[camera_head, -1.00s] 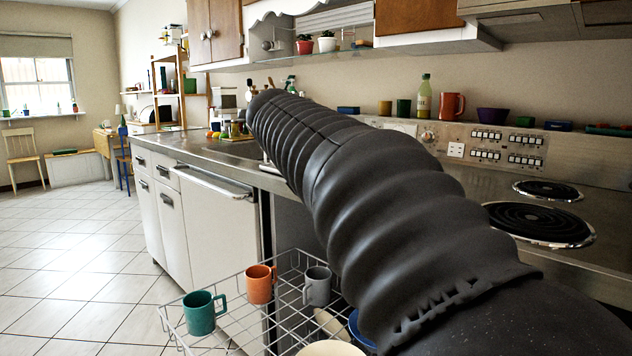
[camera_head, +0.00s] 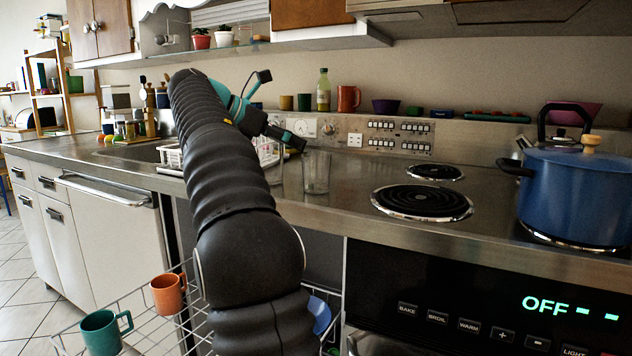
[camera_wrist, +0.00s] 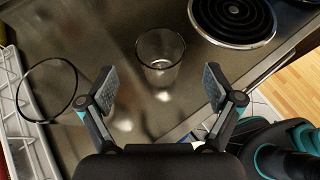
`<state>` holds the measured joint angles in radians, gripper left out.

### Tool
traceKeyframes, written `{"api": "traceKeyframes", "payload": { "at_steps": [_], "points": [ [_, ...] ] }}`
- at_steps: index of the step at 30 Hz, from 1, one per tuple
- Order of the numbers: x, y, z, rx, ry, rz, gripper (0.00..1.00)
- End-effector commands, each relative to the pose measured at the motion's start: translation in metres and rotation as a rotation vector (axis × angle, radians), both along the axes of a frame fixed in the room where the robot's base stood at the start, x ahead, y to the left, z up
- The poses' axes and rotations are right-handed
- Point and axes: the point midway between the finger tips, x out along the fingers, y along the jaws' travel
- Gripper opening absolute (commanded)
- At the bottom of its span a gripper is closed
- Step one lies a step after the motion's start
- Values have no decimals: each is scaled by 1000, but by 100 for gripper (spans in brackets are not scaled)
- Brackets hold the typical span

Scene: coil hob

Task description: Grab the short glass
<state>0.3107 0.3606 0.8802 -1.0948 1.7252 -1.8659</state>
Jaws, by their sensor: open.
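A short clear glass (camera_wrist: 160,62) stands upright on the steel counter in the wrist view, just beyond the gap between my fingertips. In the head view a clear glass (camera_head: 316,172) stands near the counter's front edge, left of the coil burners. My gripper (camera_wrist: 160,88) is open and empty, with one finger on each side of the gap. It also shows in the head view (camera_head: 290,138), just above and left of that glass. A second clear glass (camera_wrist: 46,92) with a wider-looking rim stands left of my left finger.
A white dish rack (camera_wrist: 22,125) stands at the left edge of the wrist view. Coil burners (camera_head: 422,202) and a blue pot (camera_head: 575,200) are to the right. An open lower rack with mugs (camera_head: 167,293) juts out below the counter.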

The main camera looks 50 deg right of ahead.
Motion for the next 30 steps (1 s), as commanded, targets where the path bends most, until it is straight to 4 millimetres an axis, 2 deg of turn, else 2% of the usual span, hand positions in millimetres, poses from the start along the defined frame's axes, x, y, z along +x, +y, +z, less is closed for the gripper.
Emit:
{"api": "traceKeyframes", "payload": {
  "at_steps": [3, 7, 17, 25, 30],
  "points": [
    [-7, -19, -14, 1, 0, -2, 90],
    [-11, -34, -22, 1, -2, -2, 90],
    [-16, -49, -31, 1, -2, 0, 90],
    [-25, -78, -51, 1, -3, -1, 90],
    [-27, -86, -54, 1, -3, 0, 90]
  ]
}}
